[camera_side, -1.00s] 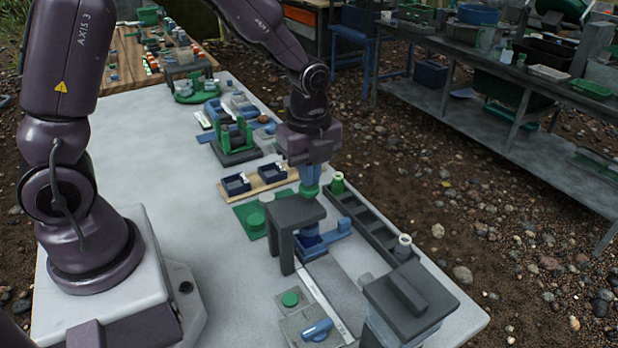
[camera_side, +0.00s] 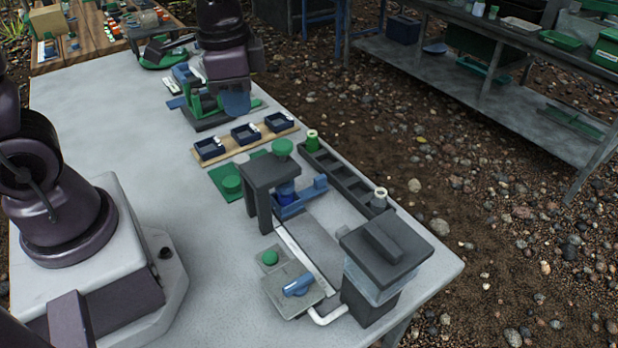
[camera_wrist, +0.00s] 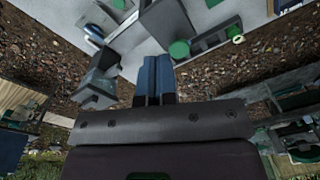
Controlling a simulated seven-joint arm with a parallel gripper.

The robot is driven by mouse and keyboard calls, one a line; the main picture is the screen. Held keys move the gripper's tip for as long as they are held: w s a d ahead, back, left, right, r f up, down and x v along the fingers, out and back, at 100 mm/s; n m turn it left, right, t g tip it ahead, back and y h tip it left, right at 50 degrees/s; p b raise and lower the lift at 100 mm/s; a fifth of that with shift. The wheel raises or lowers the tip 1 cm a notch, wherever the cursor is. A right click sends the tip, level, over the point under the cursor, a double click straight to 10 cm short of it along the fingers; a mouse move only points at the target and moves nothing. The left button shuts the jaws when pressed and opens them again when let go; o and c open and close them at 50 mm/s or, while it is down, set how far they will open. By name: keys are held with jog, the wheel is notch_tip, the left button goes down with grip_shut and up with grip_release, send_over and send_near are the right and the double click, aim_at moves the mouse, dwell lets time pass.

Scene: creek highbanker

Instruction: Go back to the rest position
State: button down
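My gripper (camera_side: 236,103) is over the far part of the white table (camera_side: 110,125) in the side view, its blue fingers pointing down. It hangs in front of a green and blue fixture (camera_side: 193,84) and partly hides it. I cannot tell the exact height of the fingertips above it. In the wrist view the two blue fingers (camera_wrist: 155,68) lie side by side with only a thin line between them. They are shut and nothing shows between them.
A dark stand (camera_side: 263,178) with a green knob (camera_side: 282,147) is nearer the camera, beside a dark slotted rail (camera_side: 345,178). Blue trays on a wooden strip (camera_side: 228,143) lie between. A dark-lidded box (camera_side: 385,255) stands front right.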

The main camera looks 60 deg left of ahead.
jog(key=s+r+n+t, duration=0.5)
jog(key=s+r, duration=0.3)
jog(key=r, duration=0.1)
jog(key=shift+d+r, duration=0.3)
